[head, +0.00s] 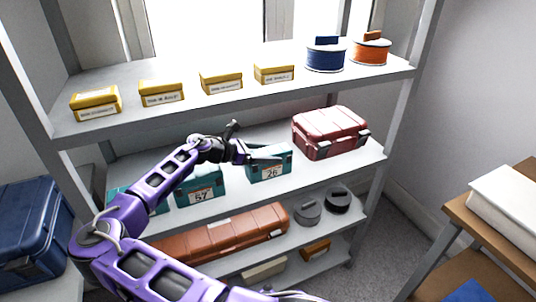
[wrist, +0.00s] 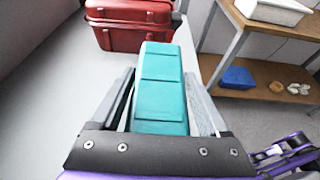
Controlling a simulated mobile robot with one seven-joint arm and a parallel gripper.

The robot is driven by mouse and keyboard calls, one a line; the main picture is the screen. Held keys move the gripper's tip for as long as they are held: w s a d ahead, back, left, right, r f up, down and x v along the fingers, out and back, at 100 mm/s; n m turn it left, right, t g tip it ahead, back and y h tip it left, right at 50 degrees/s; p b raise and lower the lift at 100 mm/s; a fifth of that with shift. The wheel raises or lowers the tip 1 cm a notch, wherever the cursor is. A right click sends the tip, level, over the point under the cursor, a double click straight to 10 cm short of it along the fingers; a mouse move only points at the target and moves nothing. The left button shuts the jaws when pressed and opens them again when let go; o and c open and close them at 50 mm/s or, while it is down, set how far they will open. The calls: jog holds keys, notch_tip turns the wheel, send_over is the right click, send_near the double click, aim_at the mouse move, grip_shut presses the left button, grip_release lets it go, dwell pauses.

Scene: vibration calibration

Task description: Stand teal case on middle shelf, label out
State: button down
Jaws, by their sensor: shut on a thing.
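The teal case (head: 268,165) is at the middle shelf (head: 340,163), upright, with its white label reading 26 facing out toward the head camera. My gripper (head: 264,152) is shut on it from the left and above. In the wrist view the teal case (wrist: 161,88) fills the space between the two fingers of my gripper (wrist: 160,100). Its base looks level with the shelf, but I cannot tell whether it bears on it. Another teal case (head: 200,188), labelled 57, stands to the left, with a further teal case (head: 138,200) partly hidden behind my arm.
A red case (head: 330,132) stands just right of the held case and also shows in the wrist view (wrist: 130,24). Yellow boxes (head: 162,93) and spools (head: 325,55) fill the top shelf. A long orange-brown case (head: 235,232) lies below. A wooden table (head: 470,215) stands at right.

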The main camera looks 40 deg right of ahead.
grip_release()
jog(key=shift+a+r, duration=0.1)
jog(key=v, duration=1.1)
jog(key=shift+a+p, duration=0.35)
jog(key=shift+p, duration=0.1)
jog(key=shift+r, duration=0.15)
